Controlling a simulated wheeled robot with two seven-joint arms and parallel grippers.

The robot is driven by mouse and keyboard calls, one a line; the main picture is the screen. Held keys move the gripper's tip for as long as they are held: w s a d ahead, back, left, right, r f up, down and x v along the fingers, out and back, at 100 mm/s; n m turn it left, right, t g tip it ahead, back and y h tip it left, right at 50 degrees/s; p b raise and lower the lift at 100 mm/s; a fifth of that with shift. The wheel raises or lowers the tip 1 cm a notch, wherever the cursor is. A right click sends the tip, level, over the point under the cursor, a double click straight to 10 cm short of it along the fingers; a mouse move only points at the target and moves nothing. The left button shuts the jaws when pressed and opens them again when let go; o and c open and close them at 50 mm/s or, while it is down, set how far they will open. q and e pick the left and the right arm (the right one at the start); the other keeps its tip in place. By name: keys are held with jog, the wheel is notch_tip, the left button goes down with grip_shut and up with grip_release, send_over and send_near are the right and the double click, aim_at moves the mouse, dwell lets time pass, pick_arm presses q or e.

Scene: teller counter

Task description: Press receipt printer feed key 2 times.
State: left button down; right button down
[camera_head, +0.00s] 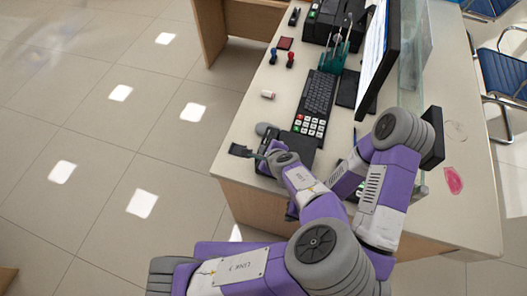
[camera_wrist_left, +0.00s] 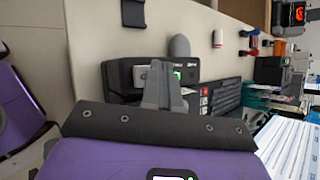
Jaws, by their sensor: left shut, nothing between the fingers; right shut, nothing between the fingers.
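The receipt printer is a dark box (camera_head: 301,152) near the front end of the counter, partly covered by my left wrist in the head view. In the left wrist view the printer (camera_wrist_left: 122,76) has a pale panel and a small green light near my fingers. I cannot clearly make out the feed key, which my fingers may cover. My left gripper (camera_head: 266,157) is shut and empty over the printer; its grey fingertips (camera_wrist_left: 160,67) overlap the printer's top, and contact is unclear. My right gripper (camera_head: 291,211) is shut and lower, mostly hidden behind my arm.
A keyboard (camera_head: 318,93) and number pad (camera_head: 309,125) lie just beyond the printer. A grey rounded object (camera_head: 266,129) and a dark flat device (camera_head: 241,150) are close to my left gripper. A monitor (camera_head: 378,50) stands at the right. Stamps (camera_head: 290,59) sit farther back.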

dwell(0.5)
pick_arm(q)
jog(key=shift+r+p, duration=0.8)
notch_tip(320, 180, up, 5)
jog(key=p, duration=0.4)
dwell(2.3)
